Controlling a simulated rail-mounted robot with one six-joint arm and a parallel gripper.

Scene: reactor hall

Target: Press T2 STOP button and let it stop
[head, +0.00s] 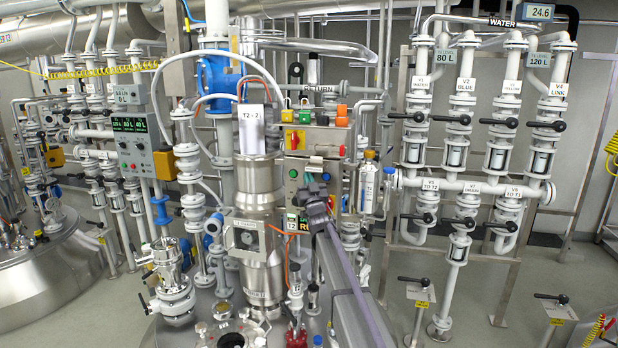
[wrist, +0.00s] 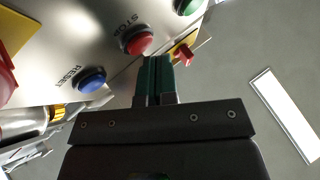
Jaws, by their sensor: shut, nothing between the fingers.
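The red STOP button (wrist: 138,41) shows in the wrist view on a pale panel (wrist: 60,42), with its label beside it. My gripper (wrist: 158,62) is shut and empty, its green fingertips just below and right of the button in the picture. I cannot tell how far they are from it in depth. In the head view my gripper (head: 308,194) is in front of the lower part of the grey control box (head: 310,168) and hides part of it. A display marked T2 (head: 302,222), lit green with "RU" readable, is partly covered by my arm.
A blue RESET button (wrist: 91,79) and a green button (wrist: 190,6) flank STOP. A small red knob (wrist: 186,55) on yellow is close right of my fingertips.

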